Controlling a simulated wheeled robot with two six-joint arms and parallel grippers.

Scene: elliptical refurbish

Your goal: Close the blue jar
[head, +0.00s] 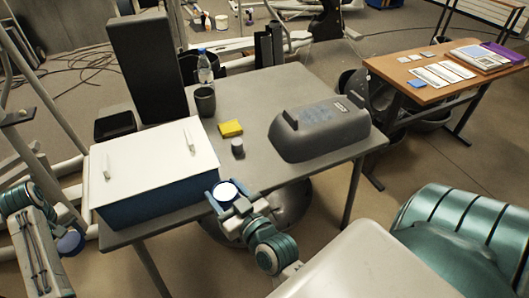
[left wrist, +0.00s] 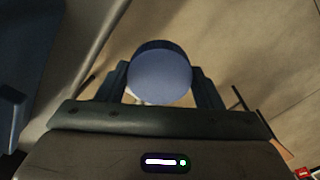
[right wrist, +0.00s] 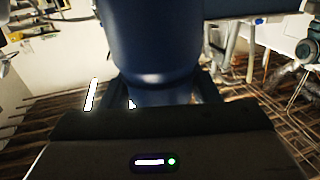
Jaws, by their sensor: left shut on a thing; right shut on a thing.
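The blue jar (head: 214,200) is at the front edge of the grey table, its round top facing up and showing white inside. My right gripper (head: 237,207) is shut on it; in the right wrist view the jar's blue body (right wrist: 150,40) stands upright between the fingers. A round blue lid (head: 70,243) is at the far left, below the table's left side. My left gripper (left wrist: 160,95) is shut on it; the left wrist view shows the lid's flat blue face (left wrist: 160,75) between the fingers. The lid and jar are well apart.
A blue box with a white lid (head: 150,165) stands on the table (head: 260,95) between the two grippers. A dark cup (head: 205,102), bottle (head: 205,68), yellow sponge (head: 230,128), small grey cylinder (head: 238,147) and grey machine cover (head: 322,128) are farther back.

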